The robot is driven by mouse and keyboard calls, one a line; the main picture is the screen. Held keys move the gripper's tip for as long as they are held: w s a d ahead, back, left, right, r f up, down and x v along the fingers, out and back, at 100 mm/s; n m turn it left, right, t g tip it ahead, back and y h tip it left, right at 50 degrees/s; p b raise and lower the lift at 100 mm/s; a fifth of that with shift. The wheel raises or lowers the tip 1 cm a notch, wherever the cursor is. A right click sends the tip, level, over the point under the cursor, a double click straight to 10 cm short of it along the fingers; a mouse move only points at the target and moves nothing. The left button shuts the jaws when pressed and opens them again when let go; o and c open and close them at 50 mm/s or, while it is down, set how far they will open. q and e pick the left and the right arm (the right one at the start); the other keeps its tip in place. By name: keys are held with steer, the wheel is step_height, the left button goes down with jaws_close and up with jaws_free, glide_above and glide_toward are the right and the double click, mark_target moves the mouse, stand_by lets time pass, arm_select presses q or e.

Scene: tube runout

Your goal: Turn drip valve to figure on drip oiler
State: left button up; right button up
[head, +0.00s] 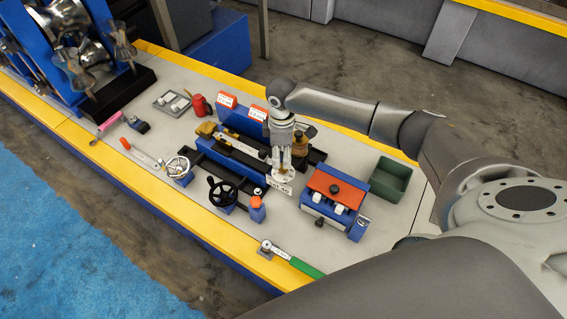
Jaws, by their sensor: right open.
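My right gripper (284,164) comes in from the right and points down over the middle of the bench; it is open. Directly below its fingers is a small pale fitting (285,178) with a brass-coloured part, which seems to be the drip oiler. Its drip valve is too small and too covered by the gripper to make out, and I cannot tell whether the fingers touch it. A white card (279,187) with dark lettering stands at its front; the figure is not legible. An amber, brass-like part (300,144) shows just behind the gripper. My left gripper is out of view.
A blue block with a red top (335,188) and a green bin (391,178) stand right. A green-handled tool (306,267) lies near the front edge.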

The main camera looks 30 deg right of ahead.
mark_target(283, 169)
steer(key=f+b, duration=0.2)
steer(key=f, duration=0.1)
steer(key=shift+w+d, duration=0.1)
steer(key=shift+d, duration=0.1)
step_height(283, 169, down, 3)
steer(key=b, duration=0.4)
steer(key=shift+d+f, duration=0.1)
steer(key=shift+w, duration=0.1)
steer(key=shift+p, duration=0.5)
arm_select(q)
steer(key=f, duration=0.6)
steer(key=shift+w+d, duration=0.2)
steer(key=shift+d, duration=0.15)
arm_select(e)
steer(key=c, duration=0.8)
